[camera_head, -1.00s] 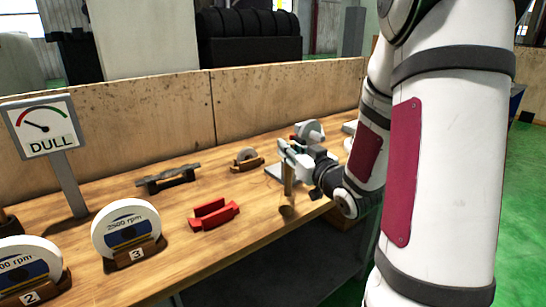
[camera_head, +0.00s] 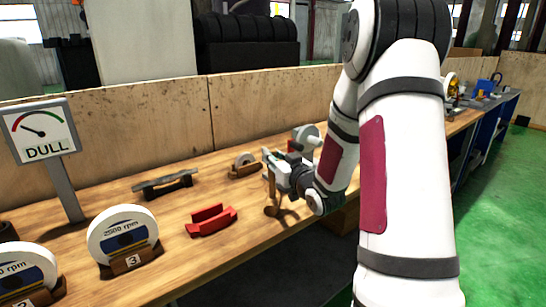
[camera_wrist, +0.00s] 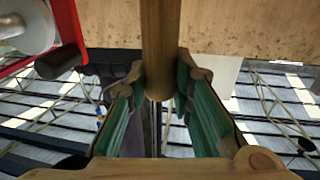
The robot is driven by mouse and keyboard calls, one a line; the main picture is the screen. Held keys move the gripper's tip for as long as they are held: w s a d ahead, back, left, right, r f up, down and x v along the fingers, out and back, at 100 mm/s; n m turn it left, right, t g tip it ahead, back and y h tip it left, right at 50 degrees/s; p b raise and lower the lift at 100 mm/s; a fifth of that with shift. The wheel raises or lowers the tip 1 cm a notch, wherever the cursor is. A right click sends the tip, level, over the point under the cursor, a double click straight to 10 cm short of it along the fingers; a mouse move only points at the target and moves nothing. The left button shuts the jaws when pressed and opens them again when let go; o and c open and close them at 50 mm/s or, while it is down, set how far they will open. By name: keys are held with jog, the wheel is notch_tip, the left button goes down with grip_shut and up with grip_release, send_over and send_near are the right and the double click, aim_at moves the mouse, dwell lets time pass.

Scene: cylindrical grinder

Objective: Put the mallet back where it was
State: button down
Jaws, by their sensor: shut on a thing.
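My gripper (camera_head: 271,168) is shut on the mallet over the front part of the wooden bench. In the head view the mallet (camera_head: 271,189) hangs roughly upright below the fingers, its brown handle slim and a rounded dark end low, close to the bench top. I cannot tell whether that end touches the bench or is partly shadow. In the wrist view the round wooden handle (camera_wrist: 160,45) stands between the two green-padded fingers of my gripper (camera_wrist: 160,100). The mallet's original place is not identifiable.
A red cradle (camera_head: 211,221) lies left of my gripper. Behind are a small wheel on a wooden stand (camera_head: 244,166) and a dark bracket (camera_head: 166,183). Numbered wheels (camera_head: 122,236) and a DULL gauge sign (camera_head: 42,131) stand left. A grey round machine part (camera_head: 305,138) is just behind my gripper.

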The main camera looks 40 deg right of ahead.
jog(key=c, duration=1.4)
grip_release()
jog(key=shift+f, duration=0.15)
